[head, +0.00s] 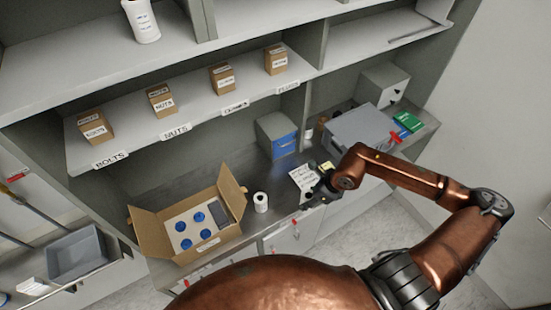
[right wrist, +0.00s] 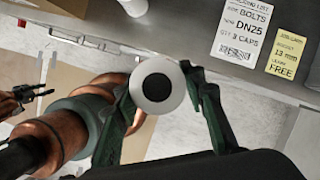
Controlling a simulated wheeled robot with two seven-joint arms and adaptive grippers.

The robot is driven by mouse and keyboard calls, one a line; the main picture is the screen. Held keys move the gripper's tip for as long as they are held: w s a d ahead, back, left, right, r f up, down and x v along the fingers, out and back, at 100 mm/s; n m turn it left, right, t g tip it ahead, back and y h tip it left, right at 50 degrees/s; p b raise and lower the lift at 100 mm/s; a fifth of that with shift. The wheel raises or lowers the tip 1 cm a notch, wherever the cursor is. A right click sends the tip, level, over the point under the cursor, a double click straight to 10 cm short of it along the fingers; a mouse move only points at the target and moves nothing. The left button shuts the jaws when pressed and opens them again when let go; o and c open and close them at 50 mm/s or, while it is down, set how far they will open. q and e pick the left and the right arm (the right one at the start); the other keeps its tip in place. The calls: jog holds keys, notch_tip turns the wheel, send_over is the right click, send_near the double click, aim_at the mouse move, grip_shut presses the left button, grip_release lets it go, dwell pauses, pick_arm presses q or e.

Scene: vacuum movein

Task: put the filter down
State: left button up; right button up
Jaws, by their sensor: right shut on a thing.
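The filter (right wrist: 156,88) is a round white piece with a dark centre, seen end-on in the right wrist view. My right gripper (right wrist: 157,80) is shut on it, with a green-black finger on each side. In the head view my right gripper (head: 318,190) is over the front edge of the grey counter (head: 235,165), beside the white paper list. The filter cannot be made out in the head view. My left gripper does not show in the head view. A dark gripper part (right wrist: 18,100) shows at the left edge of the right wrist view, too small to read.
An open cardboard box (head: 160,240) with blue caps stands on the counter's left, beside a white roll (head: 261,202). A paper list (head: 303,178) and yellow card (right wrist: 290,55) lie near the gripper. A grey case (head: 360,130) and blue-fronted bin (head: 285,145) stand behind.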

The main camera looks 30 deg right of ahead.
jog(key=shift+w+a+f+n+b, duration=0.15)
jog(key=shift+a+f+n+b, duration=0.2)
jog(key=shift+n, duration=0.25)
pick_arm(q)
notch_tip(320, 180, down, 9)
jog(key=b, duration=0.7)
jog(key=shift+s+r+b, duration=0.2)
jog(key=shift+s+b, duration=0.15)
jog(key=shift+b, duration=0.05)
pick_arm(e)
jog(key=w+a+n+g+h, duration=0.1)
jog(key=a+n+g, duration=0.3)
jog(key=n, duration=1)
jog(key=w+a+n+g+h, duration=0.1)
jog(key=w+a+n+g, duration=0.2)
jog(key=a+n, duration=0.4)
jog(key=shift+n+g+h, duration=0.3)
jog(key=shift+n+g, duration=0.2)
jog(key=shift+n, duration=2.9)
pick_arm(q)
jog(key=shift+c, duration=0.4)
pick_arm(e)
jog(key=shift+s+a, duration=0.1)
jog(key=shift+a, duration=0.1)
